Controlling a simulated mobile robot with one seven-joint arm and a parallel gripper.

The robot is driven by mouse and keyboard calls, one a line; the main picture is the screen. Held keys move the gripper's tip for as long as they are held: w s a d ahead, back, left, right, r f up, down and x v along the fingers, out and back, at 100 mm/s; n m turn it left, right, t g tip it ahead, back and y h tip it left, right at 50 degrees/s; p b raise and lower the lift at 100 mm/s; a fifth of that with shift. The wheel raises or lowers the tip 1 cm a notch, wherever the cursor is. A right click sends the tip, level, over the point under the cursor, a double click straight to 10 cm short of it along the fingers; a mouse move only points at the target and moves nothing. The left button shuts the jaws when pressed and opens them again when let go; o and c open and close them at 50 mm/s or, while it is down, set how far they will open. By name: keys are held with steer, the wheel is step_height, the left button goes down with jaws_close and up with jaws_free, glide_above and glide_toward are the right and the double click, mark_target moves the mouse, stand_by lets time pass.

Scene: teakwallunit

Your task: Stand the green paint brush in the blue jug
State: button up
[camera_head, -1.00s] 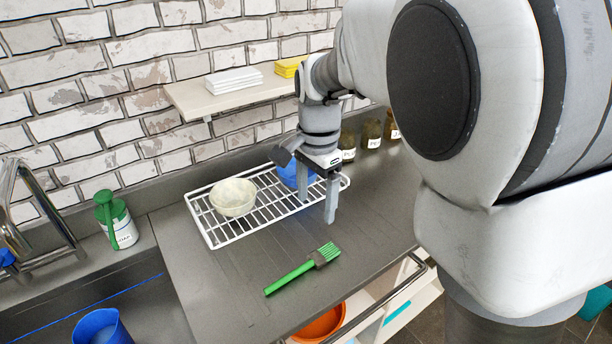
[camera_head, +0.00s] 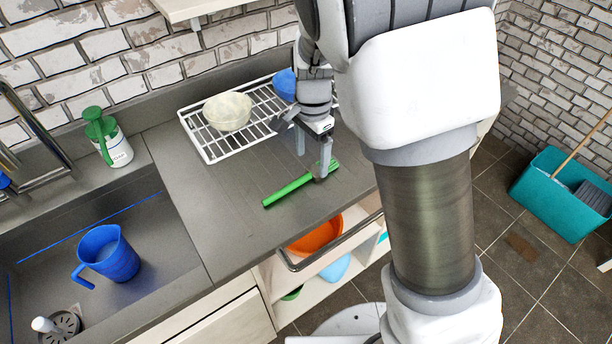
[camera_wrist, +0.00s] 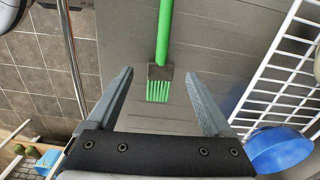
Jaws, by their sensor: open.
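The green paint brush (camera_head: 288,190) lies flat on the grey counter, its dark ferrule and bristles towards my gripper. In the wrist view, the brush (camera_wrist: 164,40) shows its handle pointing away, with its bristles between my two fingers. My gripper (camera_head: 315,173) is open above the bristle end, and in the wrist view its fingers (camera_wrist: 163,90) stand apart on either side, not closed on it. The blue jug (camera_head: 108,254) stands upright in the sink at the lower left, its handle to the left and its mouth open.
A white wire rack (camera_head: 207,142) holds a cream bowl (camera_head: 228,111) and a blue bowl (camera_head: 285,84) behind the brush. A green-topped bottle (camera_head: 108,140) stands beside the sink. A rail (camera_head: 335,246) runs along the counter's front. The counter left of the brush is clear.

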mark_target(312, 172)
steer(key=f, duration=0.2)
steer(key=f+b, duration=0.1)
steer(key=f, duration=0.1)
steer(key=shift+w+d+f, duration=0.15)
steer(key=shift+w+f, duration=0.05)
jaws_close()
